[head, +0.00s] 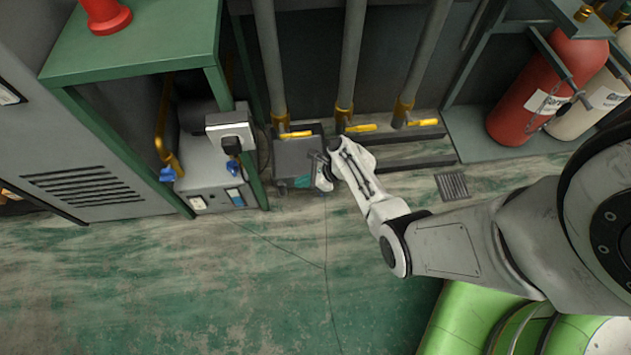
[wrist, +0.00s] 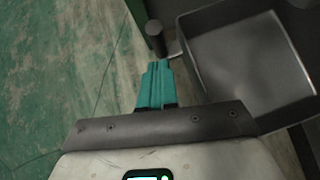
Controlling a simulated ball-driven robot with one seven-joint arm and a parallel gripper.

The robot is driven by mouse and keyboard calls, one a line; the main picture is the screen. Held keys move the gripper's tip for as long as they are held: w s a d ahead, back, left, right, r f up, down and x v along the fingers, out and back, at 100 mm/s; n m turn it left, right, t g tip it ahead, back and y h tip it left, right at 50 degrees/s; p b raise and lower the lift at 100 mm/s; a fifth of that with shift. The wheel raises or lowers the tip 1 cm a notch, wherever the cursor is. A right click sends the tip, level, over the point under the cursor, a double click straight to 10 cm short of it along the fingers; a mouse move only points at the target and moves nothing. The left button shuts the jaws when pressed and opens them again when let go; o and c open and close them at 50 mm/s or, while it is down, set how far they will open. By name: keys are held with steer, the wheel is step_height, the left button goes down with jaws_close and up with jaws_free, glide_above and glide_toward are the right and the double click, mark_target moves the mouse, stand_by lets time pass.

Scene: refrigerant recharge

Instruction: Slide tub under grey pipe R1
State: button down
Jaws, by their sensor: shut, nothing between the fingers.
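The tub, a dark grey square open tray (head: 296,158), sits on the floor at the foot of the leftmost grey pipe (head: 267,55). That pipe ends in a brass fitting and a yellow lever above the tub's back part. No R1 label is readable. In the wrist view the tub (wrist: 245,62) looks empty, with its near corner beside my fingers. A dark upright knob (wrist: 154,36) stands at its left side. My gripper (head: 301,182) has teal fingers shut together, with nothing held, at the tub's front edge; they also show in the wrist view (wrist: 155,82). Contact with the tub is unclear.
Two more grey pipes with yellow levers (head: 361,128) (head: 420,122) stand to the right. A green-framed bench with a grey machine (head: 213,185) is close on the tub's left. A floor grate (head: 452,186) and a red cylinder (head: 540,90) lie right. The front floor is clear.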

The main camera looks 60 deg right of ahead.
mark_target(280, 184)
steer(key=shift+w+a+r+b, duration=0.15)
steer(key=shift+w+a, duration=0.1)
steer(key=shift+w, duration=0.2)
steer(key=shift+w+a+b, duration=0.1)
steer(key=shift+w+a, duration=0.15)
steer(key=shift+w, duration=0.25)
steer(key=shift+w+a+r+b, duration=0.15)
steer(key=shift+w+a, duration=0.1)
steer(key=shift+w, duration=0.2)
steer(key=shift+f, duration=0.1)
steer(key=shift+w+a+p, duration=0.15)
steer(key=shift+w+a, duration=0.55)
steer(key=shift+w, duration=0.2)
steer(key=shift+w+a+p, duration=0.15)
steer(key=shift+w+a, duration=0.55)
steer(key=shift+w, duration=0.2)
steer(key=shift+s+d, duration=0.1)
steer(key=shift+s, duration=0.15)
steer(key=shift+s+d+p, duration=0.3)
steer(key=shift+s+p, duration=0.1)
steer(key=shift+s, duration=0.2)
steer(key=shift+s+d+p, duration=0.25)
steer(key=shift+s+p, duration=0.15)
steer(key=shift+s, duration=0.2)
steer(key=p+v, duration=0.6)
steer(key=v, duration=0.4)
steer(key=shift+s+d, duration=0.35)
steer(key=shift+s, duration=0.15)
